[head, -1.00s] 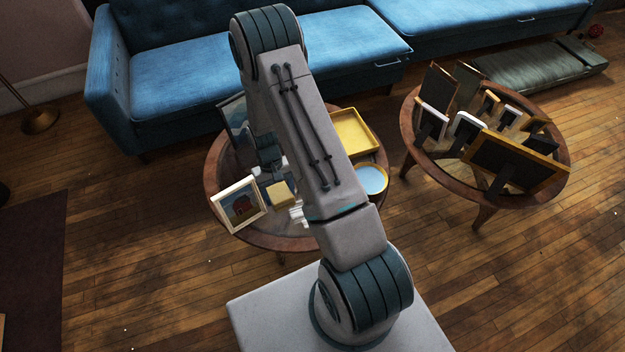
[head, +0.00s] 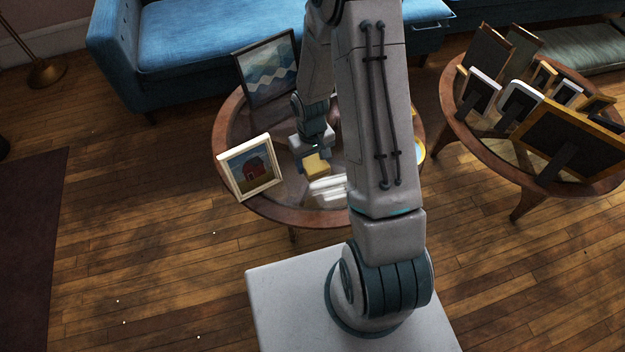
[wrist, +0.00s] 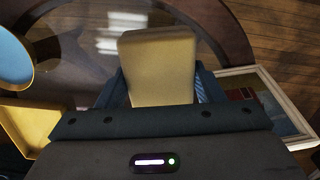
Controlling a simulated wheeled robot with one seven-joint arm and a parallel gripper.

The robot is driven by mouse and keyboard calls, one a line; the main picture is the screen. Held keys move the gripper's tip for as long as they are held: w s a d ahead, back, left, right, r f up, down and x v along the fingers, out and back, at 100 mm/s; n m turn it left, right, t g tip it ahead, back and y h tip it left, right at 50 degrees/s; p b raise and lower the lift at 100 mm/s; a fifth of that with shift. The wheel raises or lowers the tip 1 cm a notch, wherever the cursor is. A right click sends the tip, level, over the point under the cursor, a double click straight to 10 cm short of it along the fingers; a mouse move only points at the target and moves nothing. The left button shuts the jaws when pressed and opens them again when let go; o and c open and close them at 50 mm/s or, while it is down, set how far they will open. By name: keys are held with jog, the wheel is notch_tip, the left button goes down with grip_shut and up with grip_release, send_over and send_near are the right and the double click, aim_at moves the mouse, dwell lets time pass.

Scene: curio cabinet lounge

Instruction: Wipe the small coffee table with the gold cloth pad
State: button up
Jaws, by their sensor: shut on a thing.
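The small coffee table (head: 229,121) is round, with a wooden rim and a glass top; its rim also shows in the wrist view (wrist: 226,30). The gold cloth pad (head: 316,164) is a small yellow block over the glass, left of the table's middle. My gripper (head: 314,152) is shut on the pad from above. In the wrist view the pad (wrist: 158,65) stands out between the fingers. I cannot tell whether the pad touches the glass. My arm hides the table's right part in the head view.
A barn picture frame (head: 250,168) stands at the table's left front, close to my gripper. A larger wavy-pattern frame (head: 267,70) stands at the back. A yellow tray (wrist: 30,122) and a round blue-topped dish (wrist: 14,62) lie at the other side. Another table (head: 449,121) holds several frames.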

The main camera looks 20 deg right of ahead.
jog(key=shift+s+a+f+n+t+b, duration=0.1)
jog(key=shift+s+f+n+t+b, duration=0.15)
jog(key=shift+f+b, duration=0.65)
jog(key=shift+s+f+n+t+b, duration=0.15)
jog(key=shift+s+f+b, duration=0.1)
jog(key=shift+f+b, duration=0.55)
notch_tip(320, 180, down, 4)
jog(key=b, duration=0.4)
jog(key=shift+f, duration=0.25)
